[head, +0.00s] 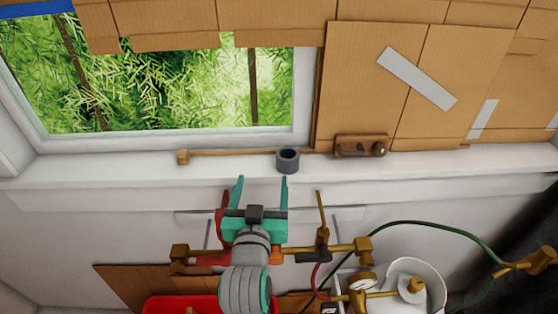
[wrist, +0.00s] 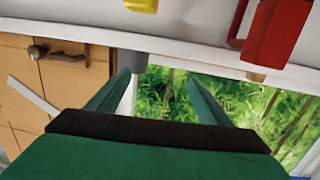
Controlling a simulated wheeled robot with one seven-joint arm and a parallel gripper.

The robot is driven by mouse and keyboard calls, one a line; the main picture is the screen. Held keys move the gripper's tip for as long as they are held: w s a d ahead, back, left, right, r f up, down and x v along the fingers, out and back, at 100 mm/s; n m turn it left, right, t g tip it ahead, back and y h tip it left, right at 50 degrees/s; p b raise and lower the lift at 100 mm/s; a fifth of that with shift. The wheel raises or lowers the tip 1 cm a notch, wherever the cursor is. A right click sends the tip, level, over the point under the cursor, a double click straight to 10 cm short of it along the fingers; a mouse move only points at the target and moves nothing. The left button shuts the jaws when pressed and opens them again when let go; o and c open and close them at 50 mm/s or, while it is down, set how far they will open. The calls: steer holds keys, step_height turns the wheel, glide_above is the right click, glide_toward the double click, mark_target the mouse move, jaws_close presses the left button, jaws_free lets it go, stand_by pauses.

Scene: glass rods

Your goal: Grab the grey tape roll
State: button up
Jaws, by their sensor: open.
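The grey tape roll (head: 288,167) stands upright on the white window sill, its round hole facing up. In the head view my gripper (head: 262,181) is open and empty, its two teal fingers pointing at the sill. The roll is just past the tip of the right finger, not between the fingers. In the wrist view, which appears upside down, a grey piece that looks like the roll (wrist: 133,61) shows behind the left fingertip, partly hidden by it. The open fingers (wrist: 159,79) have only the window behind the gap.
A wooden-handled tool (head: 235,153) lies on the sill left of the roll, and a wooden plane (head: 360,146) lies to its right. Below are brass torch parts (head: 322,235), a green hose (head: 425,225), a white bucket (head: 418,270) and a red container (head: 185,304).

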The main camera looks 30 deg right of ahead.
mark_target(287, 161)
steer(key=d, duration=0.2)
steer(key=d+g, duration=0.1)
steer(key=d, duration=0.1)
steer(key=w+d+m+g, duration=0.1)
steer(key=d, duration=0.1)
steer(key=shift+w+d+f+h, duration=0.1)
steer(key=shift+d+f+h, duration=0.2)
steer(key=shift+d, duration=0.1)
steer(key=shift+x, duration=3.2)
steer(key=shift+d, duration=0.2)
steer(key=shift+c, duration=0.3)
steer(key=c, duration=1.2)
steer(key=shift+o, duration=0.2)
